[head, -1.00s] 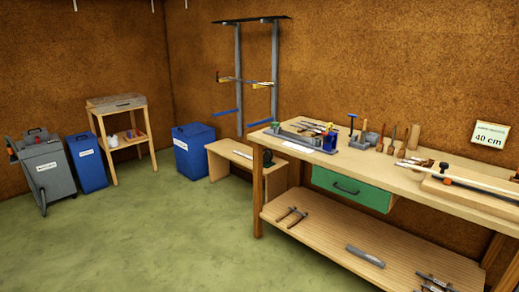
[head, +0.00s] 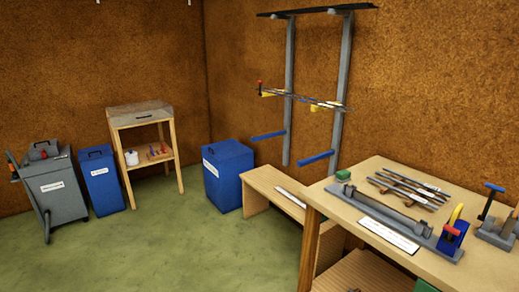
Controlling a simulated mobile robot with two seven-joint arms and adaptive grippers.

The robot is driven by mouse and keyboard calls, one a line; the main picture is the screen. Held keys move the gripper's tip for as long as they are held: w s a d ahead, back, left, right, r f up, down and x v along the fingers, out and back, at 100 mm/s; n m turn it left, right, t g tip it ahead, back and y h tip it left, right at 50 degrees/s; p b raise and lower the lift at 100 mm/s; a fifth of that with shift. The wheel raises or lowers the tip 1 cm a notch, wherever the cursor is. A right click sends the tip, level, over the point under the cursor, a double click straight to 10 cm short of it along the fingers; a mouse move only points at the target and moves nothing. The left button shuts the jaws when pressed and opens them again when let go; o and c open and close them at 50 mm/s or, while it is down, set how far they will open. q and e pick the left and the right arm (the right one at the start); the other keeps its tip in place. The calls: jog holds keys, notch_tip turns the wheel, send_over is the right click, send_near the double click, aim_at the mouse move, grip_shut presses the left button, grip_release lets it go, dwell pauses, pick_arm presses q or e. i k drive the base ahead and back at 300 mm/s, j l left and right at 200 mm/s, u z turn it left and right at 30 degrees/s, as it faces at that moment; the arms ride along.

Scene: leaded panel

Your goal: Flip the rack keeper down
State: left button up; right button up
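The wall rack (head: 290,80) has two grey uprights under a dark top shelf (head: 318,11). Two yellow arms hold thin dark rods (head: 300,97) across the uprights; the left yellow arm (head: 270,94) and right yellow arm (head: 331,107) show. Lower down are the left blue arm (head: 268,136) and right blue arm (head: 316,158), both bare. A small dark upright piece with a red tip (head: 260,84) stands at the left yellow arm's outer end. It may be the keeper, but it is too small to tell. Neither of my grippers is in view.
A low wooden bench (head: 270,182) stands below the rack, with a blue bin (head: 228,176) to its left. The workbench (head: 365,165) with tools fills the right front. Green floor (head: 190,240) is clear at front left.

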aim_at(261, 82)
jog(key=i+j, duration=0.1)
jog(key=i, duration=0.35)
jog(key=i+j+z, duration=0.1)
jog(key=i, duration=0.35)
jog(key=i+j, duration=0.2)
jog(key=i, duration=0.25)
jog(key=i+j+z, duration=0.1)
jog(key=i, duration=0.35)
